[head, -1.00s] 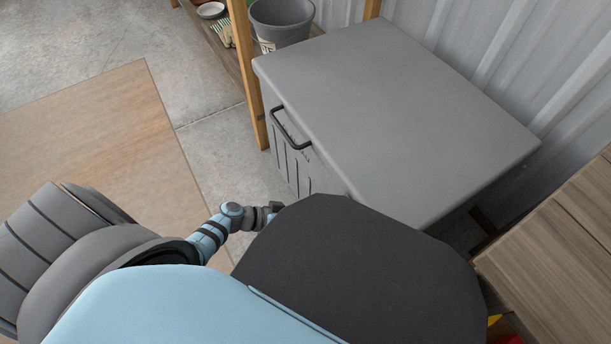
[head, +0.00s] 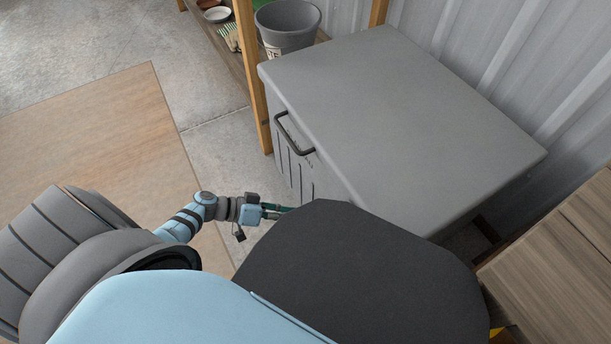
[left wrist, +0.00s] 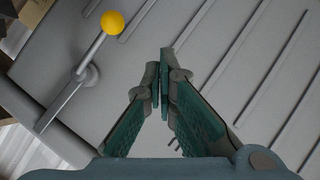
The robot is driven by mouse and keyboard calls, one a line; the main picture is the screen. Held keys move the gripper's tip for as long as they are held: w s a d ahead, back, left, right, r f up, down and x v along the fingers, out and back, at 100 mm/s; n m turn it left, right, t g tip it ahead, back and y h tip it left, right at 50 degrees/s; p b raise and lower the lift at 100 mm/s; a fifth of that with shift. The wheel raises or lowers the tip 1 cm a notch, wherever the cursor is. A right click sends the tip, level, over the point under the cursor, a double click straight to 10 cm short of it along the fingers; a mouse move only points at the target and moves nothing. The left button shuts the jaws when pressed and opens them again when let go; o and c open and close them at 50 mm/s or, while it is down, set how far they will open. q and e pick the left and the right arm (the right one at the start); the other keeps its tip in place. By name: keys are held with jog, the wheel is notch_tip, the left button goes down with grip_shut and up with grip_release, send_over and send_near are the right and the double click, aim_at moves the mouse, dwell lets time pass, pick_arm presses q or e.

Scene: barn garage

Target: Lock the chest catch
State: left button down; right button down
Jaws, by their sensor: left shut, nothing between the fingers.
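The grey chest (head: 400,110) stands ahead of me with its lid down and a dark bar handle (head: 291,136) at its front. In the left wrist view, the catch is a grey metal lever with a yellow ball knob (left wrist: 112,22), against the grooved grey chest front (left wrist: 225,45). My left gripper (head: 287,210) is low in front of the chest front. Its green fingers (left wrist: 160,68) are shut and empty, to the right of and below the yellow knob in the wrist view, apart from it. The catch is hidden in the head view. My right gripper is not seen.
A wooden post (head: 250,85) stands at the chest's left corner, with a grey bucket (head: 287,30) behind it. A wooden surface (head: 560,260) lies at the right, near the chest. A ribbed metal wall (head: 500,50) backs it.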

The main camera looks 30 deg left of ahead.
pick_arm(q)
jog(key=a, duration=0.1)
jog(key=s+a, duration=0.1)
jog(key=a, duration=0.1)
jog(key=s+a+r, duration=0.1)
jog(key=shift+s+a, duration=0.2)
jog(key=shift+a, duration=0.2)
jog(key=shift+f, duration=0.1)
